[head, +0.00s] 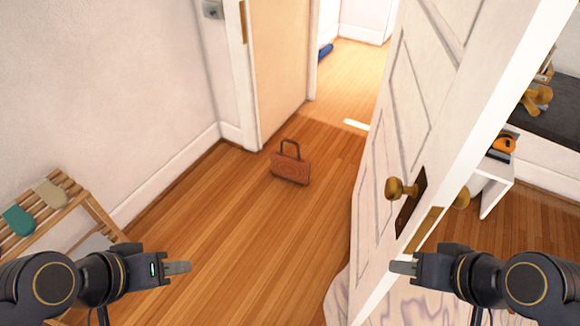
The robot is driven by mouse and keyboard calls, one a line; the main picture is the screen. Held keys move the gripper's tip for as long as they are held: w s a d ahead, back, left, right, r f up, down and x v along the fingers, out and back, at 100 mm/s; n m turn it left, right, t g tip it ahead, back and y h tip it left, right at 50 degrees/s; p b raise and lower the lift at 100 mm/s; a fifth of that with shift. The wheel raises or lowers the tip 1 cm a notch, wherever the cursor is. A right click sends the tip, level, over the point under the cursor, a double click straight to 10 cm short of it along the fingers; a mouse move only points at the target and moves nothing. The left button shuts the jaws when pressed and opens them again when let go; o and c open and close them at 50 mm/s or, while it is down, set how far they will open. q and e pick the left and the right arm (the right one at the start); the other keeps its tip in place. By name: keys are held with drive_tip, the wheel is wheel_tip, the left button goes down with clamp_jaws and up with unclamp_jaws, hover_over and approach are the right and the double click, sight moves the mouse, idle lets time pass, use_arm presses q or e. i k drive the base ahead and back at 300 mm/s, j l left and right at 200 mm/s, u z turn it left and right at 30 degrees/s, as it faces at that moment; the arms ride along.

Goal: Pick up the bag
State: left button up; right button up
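A brown bag (291,168) with one raised handle stands upright on the wooden floor, near the middle of the head view and beyond both grippers. My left gripper (188,267) is at the lower left, pointing inward to the right, well short of the bag. My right gripper (392,267) is at the lower right, pointing inward to the left, in front of the open door's lower part. Nothing shows between the fingertips of either gripper. Each is seen side-on, so the finger gap cannot be made out. Neither touches the bag.
An open white door (400,130) with a brass knob (400,189) stands at right. A slatted wooden rack (95,215) holding slippers is at left by the wall. A small white table (490,175) is behind the door. The floor (230,235) toward the bag is clear.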

sight(285, 165)
drive_tip(key=i+j, duration=0.1)
drive_tip(key=j, duration=0.25)
drive_tip(key=i+j+z, duration=0.1)
drive_tip(key=i+j, duration=0.65)
drive_tip(key=j, duration=0.3)
drive_tip(key=i+z, duration=0.1)
drive_tip(key=i, duration=0.4)
drive_tip(key=i+j+z, duration=0.1)
drive_tip(key=i, duration=0.4)
drive_tip(key=i+j+z, duration=0.1)
drive_tip(key=i, duration=0.4)
drive_tip(key=i+j, duration=0.1)
drive_tip(key=i, duration=0.65)
drive_tip(key=z, duration=0.05)
